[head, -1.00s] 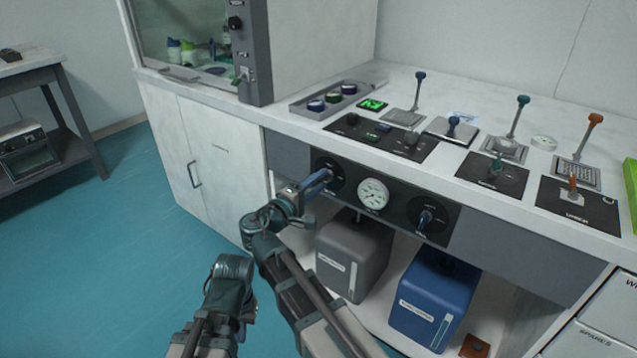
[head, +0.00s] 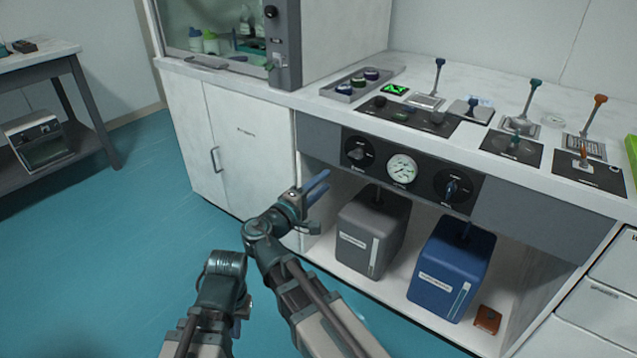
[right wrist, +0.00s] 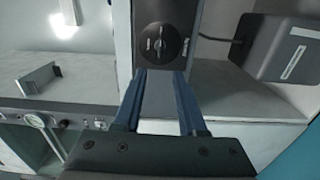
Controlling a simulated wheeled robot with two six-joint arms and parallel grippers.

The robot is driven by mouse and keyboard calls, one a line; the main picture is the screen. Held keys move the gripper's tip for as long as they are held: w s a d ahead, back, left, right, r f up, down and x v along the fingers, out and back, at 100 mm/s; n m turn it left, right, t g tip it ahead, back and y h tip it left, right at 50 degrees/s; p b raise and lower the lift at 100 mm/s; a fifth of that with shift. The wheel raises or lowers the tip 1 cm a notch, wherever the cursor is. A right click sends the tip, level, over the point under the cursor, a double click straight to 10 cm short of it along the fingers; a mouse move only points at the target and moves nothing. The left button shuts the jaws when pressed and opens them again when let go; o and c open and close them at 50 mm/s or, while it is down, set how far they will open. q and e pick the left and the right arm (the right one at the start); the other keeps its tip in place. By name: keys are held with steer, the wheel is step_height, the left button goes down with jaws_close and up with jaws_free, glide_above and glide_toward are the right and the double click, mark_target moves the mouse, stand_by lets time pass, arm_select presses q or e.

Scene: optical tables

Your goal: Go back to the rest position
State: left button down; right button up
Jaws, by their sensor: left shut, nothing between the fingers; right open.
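My right gripper (head: 315,190) has blue fingers held apart, with nothing between them. In the head view it is in front of the bench, below and left of the left dial (head: 360,152), and apart from it. The right wrist view also shows its two blue fingers (right wrist: 160,110), with a dark panel and round dial ahead of them. My left arm (head: 222,275) is folded at the lower left of the head view. Its gripper fingers do not show; they are hidden or out of frame.
The gauge (head: 401,168) and right dial (head: 453,187) sit on the bench front. A grey box (head: 372,235) and a blue box (head: 450,268) stand on the shelf below. A side table (head: 45,60) is at far left. Blue floor (head: 120,240) lies clear between.

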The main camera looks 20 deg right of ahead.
steer(key=s+d+f+m+g+y, duration=0.1)
steer(key=s+f+m+g+y, duration=0.3)
steer(key=f, duration=0.6)
steer(key=s+d+f+m+g+y, duration=0.2)
steer(key=s+f+g+y, duration=0.3)
steer(key=f, duration=0.4)
steer(key=s+a+f+n+g+y, duration=0.1)
steer(key=s+a+y, duration=0.1)
steer(key=s+a, duration=0.5)
steer(key=s+a+f+n+g+y, duration=0.15)
steer(key=s+a, duration=0.25)
steer(key=a, duration=0.6)
step_height(320, 180, up, 34)
steer(key=p, duration=3.4)
steer(key=shift+a+r+y+p, duration=0.15)
steer(key=shift+r+y+p, duration=0.1)
steer(key=shift+y+p, duration=0.15)
